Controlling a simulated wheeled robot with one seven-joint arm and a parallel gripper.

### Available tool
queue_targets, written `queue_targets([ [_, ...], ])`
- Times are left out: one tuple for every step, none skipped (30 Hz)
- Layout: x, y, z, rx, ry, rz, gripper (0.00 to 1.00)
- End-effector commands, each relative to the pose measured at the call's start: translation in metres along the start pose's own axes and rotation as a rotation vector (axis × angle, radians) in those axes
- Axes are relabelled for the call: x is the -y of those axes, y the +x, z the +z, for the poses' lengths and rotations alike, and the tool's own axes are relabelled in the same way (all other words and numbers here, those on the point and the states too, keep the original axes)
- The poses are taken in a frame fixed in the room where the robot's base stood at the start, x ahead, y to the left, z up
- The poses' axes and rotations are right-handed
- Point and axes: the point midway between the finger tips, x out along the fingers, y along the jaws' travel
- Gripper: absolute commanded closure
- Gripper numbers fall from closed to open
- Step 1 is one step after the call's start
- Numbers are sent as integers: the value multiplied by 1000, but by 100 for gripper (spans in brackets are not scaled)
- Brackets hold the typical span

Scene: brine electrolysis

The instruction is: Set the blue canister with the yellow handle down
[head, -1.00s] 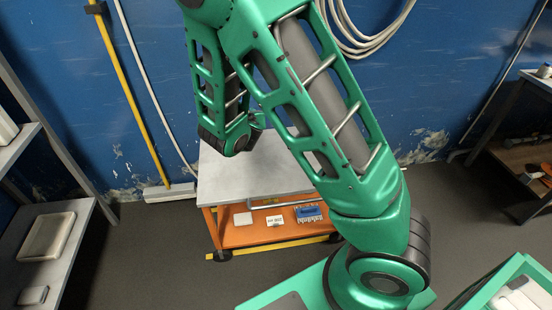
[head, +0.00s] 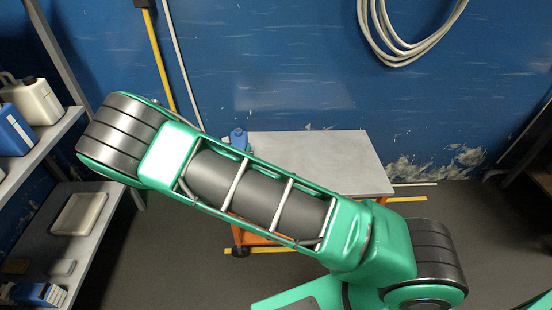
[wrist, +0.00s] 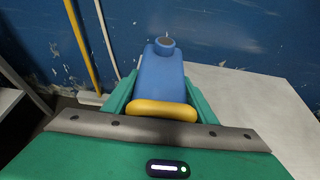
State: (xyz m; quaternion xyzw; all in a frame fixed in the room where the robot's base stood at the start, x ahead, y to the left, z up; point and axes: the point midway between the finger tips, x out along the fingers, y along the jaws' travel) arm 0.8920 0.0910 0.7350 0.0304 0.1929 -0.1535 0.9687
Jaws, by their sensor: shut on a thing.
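The blue canister (wrist: 160,72) stands upright in the wrist view, with its round open-looking neck at the top and its yellow handle (wrist: 161,110) facing me. My gripper (wrist: 155,94) is shut on it, with green fingers on either side. In the head view a small part of the blue canister (head: 238,138) shows behind my arm, at the back left of the grey cart top (head: 345,165). In the wrist view the cart top (wrist: 255,110) lies to the right of the canister. The canister's base is hidden, so I cannot tell whether it touches the top.
A shelf unit (head: 100,215) at the left holds a white jug (head: 35,98), a blue container (head: 12,130) and a pale tray (head: 78,213). A blue wall with a coiled hose (head: 400,35) is behind the cart. Most of the visible cart top is bare.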

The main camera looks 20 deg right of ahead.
Motion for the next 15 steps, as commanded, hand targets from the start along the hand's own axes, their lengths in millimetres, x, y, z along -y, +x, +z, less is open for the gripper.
queue_targets([
  [11, 9, -3, 1, -2, -5, 76],
  [16, 14, -6, 1, -3, -5, 76],
  [23, 20, -8, 0, -1, -5, 76],
  [27, 25, -10, 0, -1, -5, 76],
  [32, 29, -12, 0, -2, -4, 76],
  [39, 35, -14, 0, -1, -5, 76],
  [43, 40, -16, 1, -2, -4, 76],
  [47, 44, -18, 1, -2, -4, 76],
  [53, 50, -20, 1, -1, -3, 76],
  [57, 53, -22, 1, -2, -3, 76],
  [60, 57, -24, 0, -1, -3, 76],
  [64, 61, -25, 1, 0, -2, 76],
  [67, 63, -26, 0, 0, -1, 76],
  [69, 65, -27, 0, 0, -1, 76],
  [71, 67, -28, 0, 0, -1, 76],
])
